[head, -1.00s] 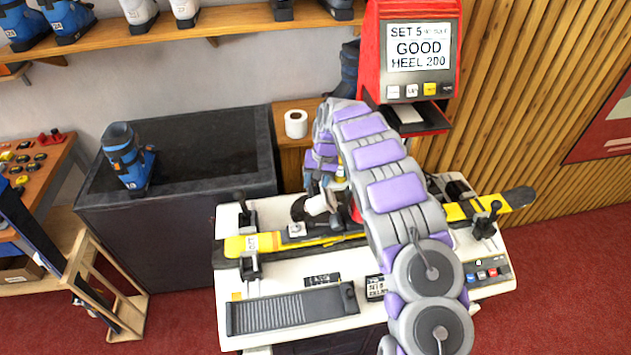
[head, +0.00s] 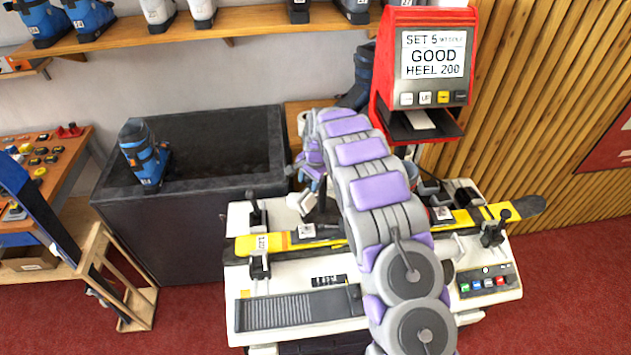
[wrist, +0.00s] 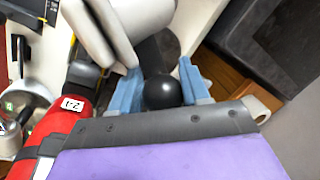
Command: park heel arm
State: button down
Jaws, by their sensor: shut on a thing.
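In the wrist view my gripper (wrist: 160,76) has its two blue fingers on either side of a black ball knob (wrist: 163,92) and is shut on it. The knob appears to belong to the heel arm; how it joins is hidden. A pale cylindrical part (wrist: 133,18) lies just beyond the fingers. In the head view my gripper (head: 312,183) is behind the ski bench (head: 240,315), partly hidden by my arm. A white part (head: 301,203) shows just below it, above the yellow ski (head: 285,240). The ski lies across the bench, its middle hidden by my arm.
A red display unit (head: 431,55) reads "GOOD HEEL 200" at the back. A dark tub (head: 190,240) with a blue boot (head: 145,155) on its rim stands left of the bench. A red part labelled 2-1 (wrist: 68,115) is close to my gripper in the wrist view.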

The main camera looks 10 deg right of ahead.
jog(key=shift+w+a+m, duration=0.5)
jog(key=shift+a+m, duration=0.1)
jog(key=shift+m, duration=0.3)
jog(key=w+m, duration=0.1)
jog(key=m, duration=0.2)
jog(key=w+a+m+h, duration=0.1)
jog(key=w+m, duration=0.3)
jog(key=m, duration=0.1)
jog(key=shift+w+a+r+m+t+h+b, duration=0.1)
jog(key=shift+w+a+m+t+h+b, duration=0.2)
jog(key=shift+a+h+b, duration=0.1)
jog(key=shift+w+r, duration=0.1)
jog(key=shift+r, duration=0.15)
jog(key=c, duration=0.9)
grip_release()
jog(key=shift+w, duration=0.1)
jog(key=shift+o, duration=1.1)
jog(key=shift+w+f, duration=0.1)
jog(key=shift+f, duration=0.15)
